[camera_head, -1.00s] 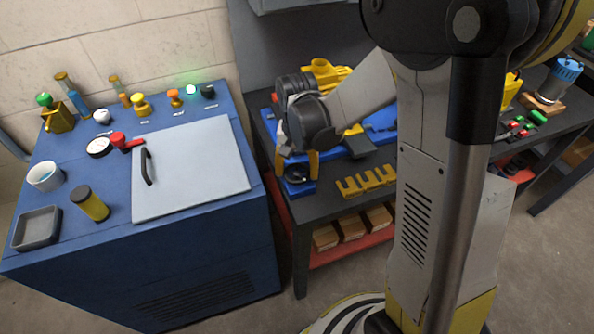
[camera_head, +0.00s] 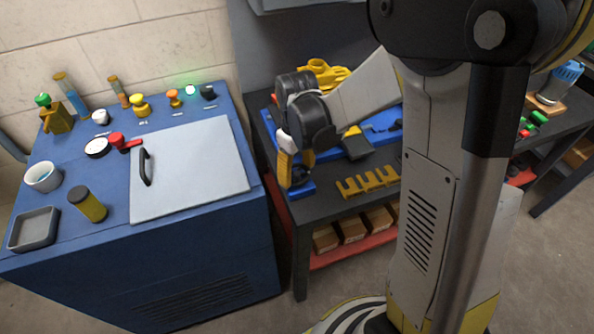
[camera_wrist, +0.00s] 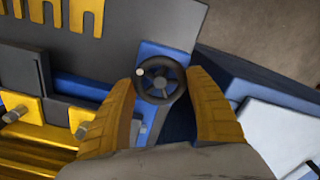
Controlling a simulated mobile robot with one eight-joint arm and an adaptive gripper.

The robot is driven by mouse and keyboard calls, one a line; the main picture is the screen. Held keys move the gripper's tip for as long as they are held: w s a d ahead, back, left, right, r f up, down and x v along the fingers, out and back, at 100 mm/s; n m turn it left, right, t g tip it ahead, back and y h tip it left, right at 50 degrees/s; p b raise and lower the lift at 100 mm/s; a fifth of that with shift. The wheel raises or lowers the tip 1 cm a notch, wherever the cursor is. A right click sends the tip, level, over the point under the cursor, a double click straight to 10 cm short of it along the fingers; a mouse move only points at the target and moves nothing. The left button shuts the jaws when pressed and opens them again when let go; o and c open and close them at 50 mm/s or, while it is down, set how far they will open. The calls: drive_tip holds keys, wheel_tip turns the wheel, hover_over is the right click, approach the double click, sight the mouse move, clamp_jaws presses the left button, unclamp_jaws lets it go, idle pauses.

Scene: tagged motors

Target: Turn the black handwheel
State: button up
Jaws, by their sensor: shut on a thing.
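The black handwheel (camera_wrist: 160,78) shows in the wrist view at the upper middle, with a grey hub and a small pale knob on its upper left. It is mounted on a blue base (camera_wrist: 153,52). The two yellow fingers of my gripper (camera_wrist: 162,88) stand on either side of the wheel and are shut on its rim. In the head view, my gripper (camera_head: 292,178) points down at the left end of the dark bench, and the wheel is mostly hidden behind it.
The blue cabinet (camera_head: 210,235) with a pale lid (camera_head: 195,170) and black handle stands left of the bench. A yellow slotted rack (camera_head: 368,182) lies right of my gripper on the dark bench (camera_head: 330,205). Wooden boxes (camera_head: 350,229) sit on the red shelf below.

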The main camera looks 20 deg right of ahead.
sight(297, 173)
drive_tip(key=shift+n, duration=1.7)
drive_tip(key=o, duration=1.2)
wheel_tip(297, 173, up, 12)
